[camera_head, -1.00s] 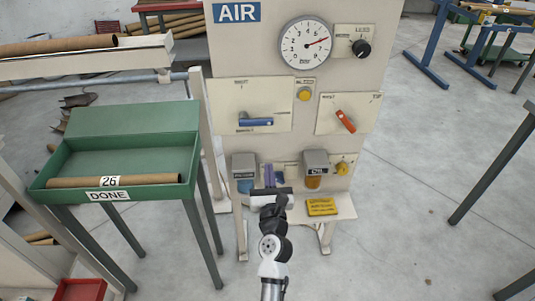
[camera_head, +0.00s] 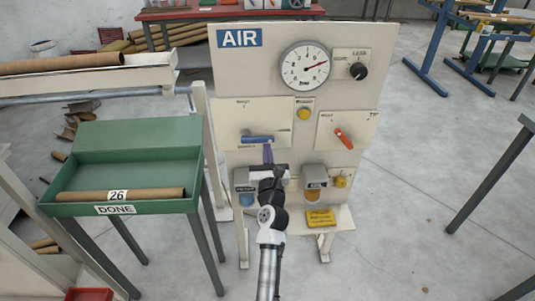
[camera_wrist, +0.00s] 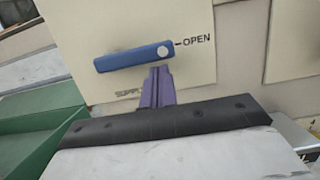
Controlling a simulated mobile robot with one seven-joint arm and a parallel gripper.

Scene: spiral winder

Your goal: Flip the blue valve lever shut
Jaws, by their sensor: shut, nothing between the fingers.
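The blue valve lever (camera_head: 257,139) sits on a cream plate on the left of the AIR panel (camera_head: 340,60). In the wrist view the lever (camera_wrist: 130,59) lies nearly level, its round pivot at the right end beside the word OPEN. It points left from the pivot. A partly hidden word, seemingly SUPPLY, shows below it. My gripper (camera_head: 267,153) has purple fingers, shut and empty. In the wrist view its fingertips (camera_wrist: 160,72) are just below the lever near the pivot end. Whether they touch it I cannot tell.
An orange-red lever (camera_head: 344,139) is on the right plate, with a yellow button (camera_head: 304,114) between. A gauge (camera_head: 305,66) and black knob (camera_head: 358,71) are above. Grey-topped units with blue and amber bowls (camera_head: 319,218) hang below. A green DONE tray (camera_head: 140,150) stands left.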

